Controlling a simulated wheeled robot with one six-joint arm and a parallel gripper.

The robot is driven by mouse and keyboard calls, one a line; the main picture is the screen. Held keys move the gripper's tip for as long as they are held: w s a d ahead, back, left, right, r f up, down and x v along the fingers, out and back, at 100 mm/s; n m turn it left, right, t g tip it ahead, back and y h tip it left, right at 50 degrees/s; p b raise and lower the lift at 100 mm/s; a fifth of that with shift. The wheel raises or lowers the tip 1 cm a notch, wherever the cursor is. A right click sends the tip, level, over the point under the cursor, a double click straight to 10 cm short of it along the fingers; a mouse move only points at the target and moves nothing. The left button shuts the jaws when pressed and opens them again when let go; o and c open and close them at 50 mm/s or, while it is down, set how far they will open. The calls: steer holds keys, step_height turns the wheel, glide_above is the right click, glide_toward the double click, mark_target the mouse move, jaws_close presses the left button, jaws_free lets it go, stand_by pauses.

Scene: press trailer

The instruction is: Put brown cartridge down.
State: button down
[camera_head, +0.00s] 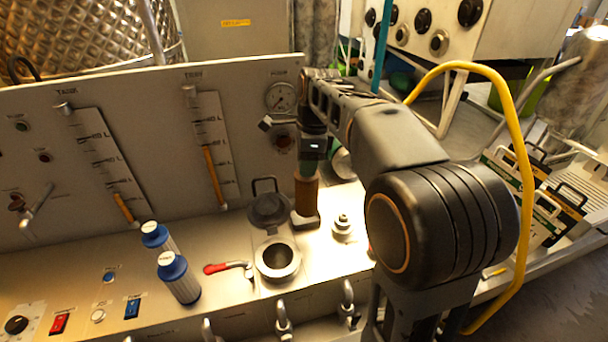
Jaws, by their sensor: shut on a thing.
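The brown cartridge (306,192) hangs upright under my gripper (311,168), right of the open round port. My gripper points down and is shut on its upper part. Its lower end meets a dark base piece on or just above the pale bench (220,240); I cannot tell if it touches the bench. My arm comes in from the right and hides part of the panel behind.
An open metal port (278,260) with a raised dark lid (269,209) is left of the cartridge. A red-handled valve (228,267) and two blue-capped white cartridges (179,278) stand farther left. A metal knob (343,225) is close on the right. The upright panel (150,150) is behind.

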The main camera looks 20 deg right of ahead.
steer(key=w+d+f+p, duration=0.1)
steer(key=w+f, duration=0.4)
steer(key=f, duration=0.4)
steer(key=shift+w, duration=0.15)
steer(key=shift+f, duration=0.15)
steer(key=c, duration=0.7)
jaws_free()
